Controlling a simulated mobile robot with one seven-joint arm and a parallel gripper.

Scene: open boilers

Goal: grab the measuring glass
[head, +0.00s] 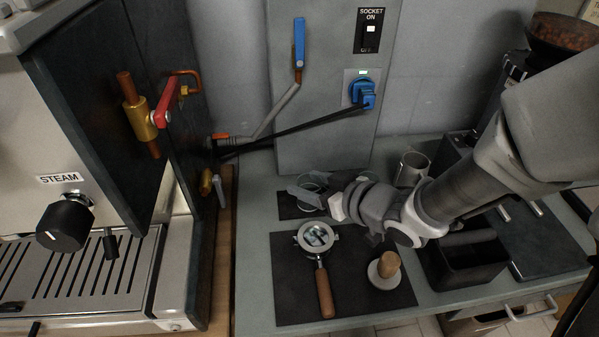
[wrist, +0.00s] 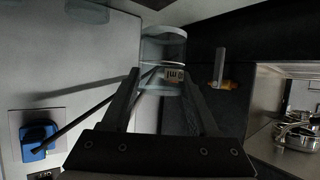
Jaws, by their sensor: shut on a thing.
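The measuring glass (wrist: 163,48) is a clear cylinder with a small printed label, seen between my fingertips in the wrist view. In the head view its rim (head: 311,178) shows over a small dark mat, partly covered by my gripper (head: 322,196). My gripper (wrist: 160,84) is shut on the glass, with one finger on each side. I cannot tell whether the glass still touches the mat.
A portafilter (head: 318,238) and a wooden-handled tamper (head: 384,268) lie on the dark mat in front. A metal cup (head: 411,168) and black box (head: 463,258) stand right. The espresso machine (head: 75,270) is left. A lever valve (head: 299,48) is on the back panel.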

